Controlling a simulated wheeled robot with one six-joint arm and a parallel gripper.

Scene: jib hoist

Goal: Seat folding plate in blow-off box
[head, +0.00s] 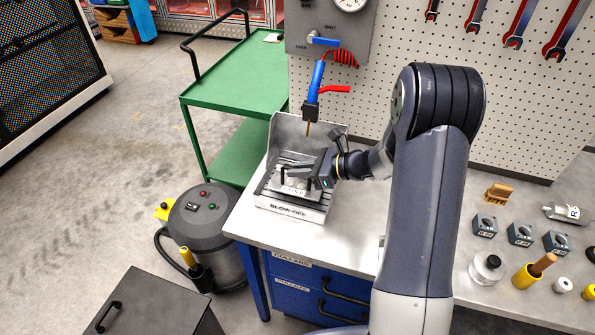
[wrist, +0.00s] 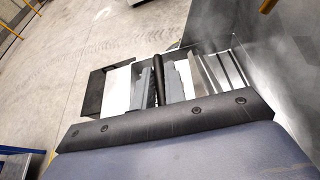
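The blow-off box (head: 288,210) stands on the left end of the workbench, with a slatted floor and raised back and side walls. Its slats also show in the wrist view (wrist: 222,72). A grey plate (head: 295,188), seemingly the folding plate, is low in the box, under and beside my fingers. I cannot tell whether it lies flat on the slats. My gripper (head: 312,176) reaches into the box from the right. In the wrist view a dark finger bar (wrist: 158,78) stands between grey pieces; whether it grips the plate is not clear.
A blue air gun (head: 316,82) with a red lever hangs above the box, its nozzle pointing down. A green cart (head: 228,92) stands behind left, a grey vacuum (head: 200,222) at left. Several small blocks and a yellow cup (head: 524,276) stand on the bench right of my arm.

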